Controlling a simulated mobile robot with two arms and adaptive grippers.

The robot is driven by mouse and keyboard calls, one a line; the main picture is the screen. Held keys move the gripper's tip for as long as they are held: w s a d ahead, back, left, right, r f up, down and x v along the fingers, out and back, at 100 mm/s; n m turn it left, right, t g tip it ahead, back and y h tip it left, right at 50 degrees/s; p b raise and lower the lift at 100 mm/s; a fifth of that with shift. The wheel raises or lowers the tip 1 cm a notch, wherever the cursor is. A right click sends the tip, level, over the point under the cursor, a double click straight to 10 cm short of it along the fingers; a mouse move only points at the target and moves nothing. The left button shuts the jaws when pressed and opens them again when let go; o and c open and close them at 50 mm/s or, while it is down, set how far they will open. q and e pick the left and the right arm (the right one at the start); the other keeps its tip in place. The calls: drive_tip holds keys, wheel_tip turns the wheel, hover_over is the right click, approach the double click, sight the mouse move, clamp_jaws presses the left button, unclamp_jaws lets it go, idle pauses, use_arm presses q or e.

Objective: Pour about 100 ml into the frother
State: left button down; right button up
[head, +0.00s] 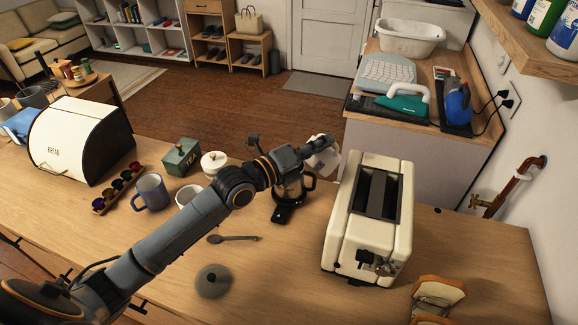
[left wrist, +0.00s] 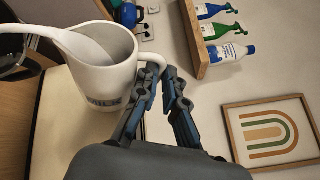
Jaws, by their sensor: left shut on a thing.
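My left gripper (head: 314,150) is shut on the handle of a white mug (head: 325,159). The left wrist view shows its fingers (left wrist: 165,85) at the handle, and dark lettering on the mug's side (left wrist: 105,90). The mug is strongly tilted beside and above the frother. White liquid (left wrist: 85,45) lies inside it and runs over the rim toward the left picture edge. The frother (head: 290,188) stands on the counter with its dark handle to the right, partly behind my arm. Its dark rim shows in the left wrist view (left wrist: 18,62). The level inside is hidden. My right gripper is out of view.
A cream toaster (head: 342,220) stands close right of the frother. A white sugar pot (head: 213,163), a green tea box (head: 181,157), a blue mug (head: 151,193) and a bread box (head: 70,140) stand to the left. A spoon (head: 233,239) and a round lid (head: 213,281) lie in front.

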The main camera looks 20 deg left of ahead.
sight(332, 164)
use_arm(q)
drive_tip(key=shift+a+f+n+t+b, duration=0.2)
drive_tip(key=shift+a+n+t+b, duration=0.35)
drive_tip(key=shift+b, duration=0.3)
drive_tip(key=r+m+p, duration=0.1)
drive_tip(key=p, duration=0.1)
drive_tip(key=d+r+g+p, duration=0.1)
drive_tip(key=shift+d+m+p, duration=0.2)
drive_tip(key=shift+m+p, duration=0.15)
drive_tip(key=shift+d+f+m+y, duration=0.25)
drive_tip(key=shift+m+y, duration=0.05)
drive_tip(key=shift+f+g, duration=0.25)
drive_tip(key=d+m+p, duration=0.1)
drive_tip(key=p, duration=0.1)
drive_tip(key=d+r+m+g+y+p, duration=0.1)
drive_tip(key=p, duration=0.2)
drive_tip(key=shift+s+r+m, duration=0.1)
drive_tip(key=shift+m, duration=0.3)
drive_tip(key=shift+d+m+p, duration=0.15)
drive_tip(key=shift+m+p, duration=0.15)
drive_tip(key=shift+p, duration=0.05)
drive_tip(key=shift+s+d+f+y, duration=0.1)
drive_tip(key=shift+d+f+y, duration=0.2)
drive_tip(key=shift+d+y, duration=0.15)
drive_tip(key=shift+p, duration=0.3)
